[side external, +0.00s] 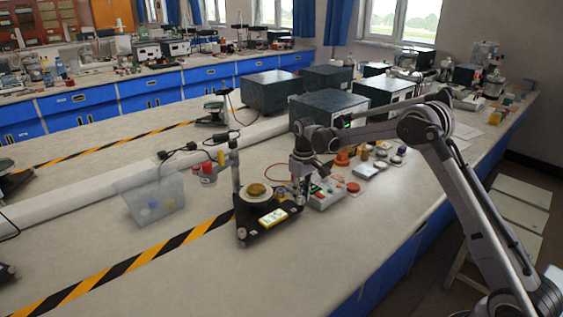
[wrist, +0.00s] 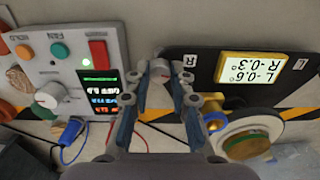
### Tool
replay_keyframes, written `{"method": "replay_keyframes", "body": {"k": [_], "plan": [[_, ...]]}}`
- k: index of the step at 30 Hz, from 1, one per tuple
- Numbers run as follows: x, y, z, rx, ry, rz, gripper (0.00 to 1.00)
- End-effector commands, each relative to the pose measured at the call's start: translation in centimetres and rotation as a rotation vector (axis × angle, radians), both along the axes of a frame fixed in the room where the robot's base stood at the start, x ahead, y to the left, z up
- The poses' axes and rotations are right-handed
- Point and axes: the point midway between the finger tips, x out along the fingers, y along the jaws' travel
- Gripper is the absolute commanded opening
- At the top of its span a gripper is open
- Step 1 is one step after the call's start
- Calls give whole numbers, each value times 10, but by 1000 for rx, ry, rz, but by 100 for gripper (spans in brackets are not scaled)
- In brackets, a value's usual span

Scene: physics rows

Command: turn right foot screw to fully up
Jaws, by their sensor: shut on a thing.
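The right foot screw (wrist: 159,92) is a silvery knob at the edge of the black base plate (wrist: 205,68), beside the "R" label. My gripper (wrist: 158,100) is shut on it from both sides in the wrist view. The yellow-framed display (wrist: 251,68) on the plate reads L -0.6° and R -0.3°. In the side external view my gripper (side external: 301,192) reaches down at the right corner of the base plate (side external: 243,229); the screw there is hidden behind it. The display (side external: 273,217) lies on the plate's front part.
A control box (wrist: 110,45) with buttons and a knob stands close to my gripper. A brass and white round piece (wrist: 247,140) sits on the plate. A clear bin (side external: 150,198) and an upright post (side external: 235,170) stand to the left.

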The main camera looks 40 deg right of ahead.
Motion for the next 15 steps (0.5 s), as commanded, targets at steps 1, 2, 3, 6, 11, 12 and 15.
{"method": "replay_keyframes", "body": {"k": [1, 2, 3, 6, 11, 12, 15], "plan": [[0, 0, 0, 0, 0, 44, 0], [0, 0, 0, 0, 0, 72, 0], [0, 0, 0, 0, 0, 110, 0], [0, 0, 0, 0, 0, 205, 0], [0, 0, 0, 0, 0, 357, 0], [0, 0, 0, 0, 0, 394, 0], [0, 0, 0, 0, 0, 489, 0]]}}
